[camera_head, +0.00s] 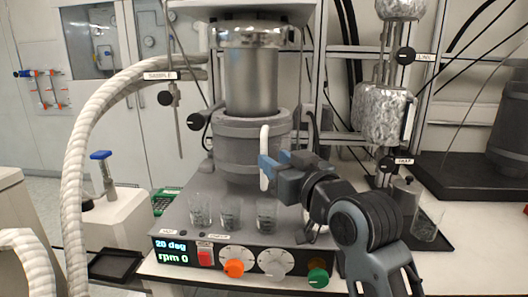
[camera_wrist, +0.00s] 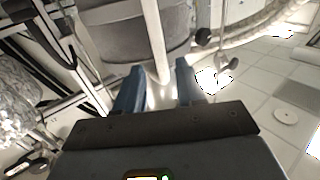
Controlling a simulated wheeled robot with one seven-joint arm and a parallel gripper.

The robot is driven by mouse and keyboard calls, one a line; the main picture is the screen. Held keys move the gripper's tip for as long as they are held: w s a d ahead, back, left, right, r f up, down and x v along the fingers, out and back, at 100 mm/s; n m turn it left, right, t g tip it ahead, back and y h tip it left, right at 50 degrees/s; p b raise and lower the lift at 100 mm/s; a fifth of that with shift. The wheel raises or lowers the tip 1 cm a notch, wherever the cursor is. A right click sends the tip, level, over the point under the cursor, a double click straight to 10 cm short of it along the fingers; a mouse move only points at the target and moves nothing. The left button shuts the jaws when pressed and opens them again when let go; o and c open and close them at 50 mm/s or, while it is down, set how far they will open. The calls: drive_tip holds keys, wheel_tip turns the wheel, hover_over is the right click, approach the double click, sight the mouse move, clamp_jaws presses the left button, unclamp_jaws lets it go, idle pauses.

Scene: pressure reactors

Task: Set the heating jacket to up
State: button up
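The heating jacket is the grey round collar (camera_head: 240,128) around the lower part of the shiny metal vessel (camera_head: 250,80). Much of the vessel's wall shows bare above it. A white upright bar-like handle (camera_head: 264,142) stands at the jacket's front right. In the wrist view the jacket (camera_wrist: 120,35) fills the top middle, with the white handle (camera_wrist: 154,40) running down in front of it. My gripper (camera_head: 266,170) is at the handle's lower part. In the wrist view my gripper's blue fingers (camera_wrist: 159,75) stand apart on either side of the handle, with gaps visible.
Several glass beakers (camera_head: 230,213) stand on the base unit below the jacket, close to my arm. Orange, white and green knobs (camera_head: 273,263) line its front. A thick white hose (camera_head: 85,135) arches at left. Foil-wrapped glassware (camera_head: 383,115) stands at right.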

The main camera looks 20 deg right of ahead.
sight(264, 183)
drive_tip(key=w, duration=0.5)
drive_tip(key=shift+w+a+p, duration=0.2)
drive_tip(key=shift+w+p, duration=0.1)
drive_tip(key=shift+w, duration=0.05)
drive_tip(key=shift+c, duration=0.2)
clamp_jaws()
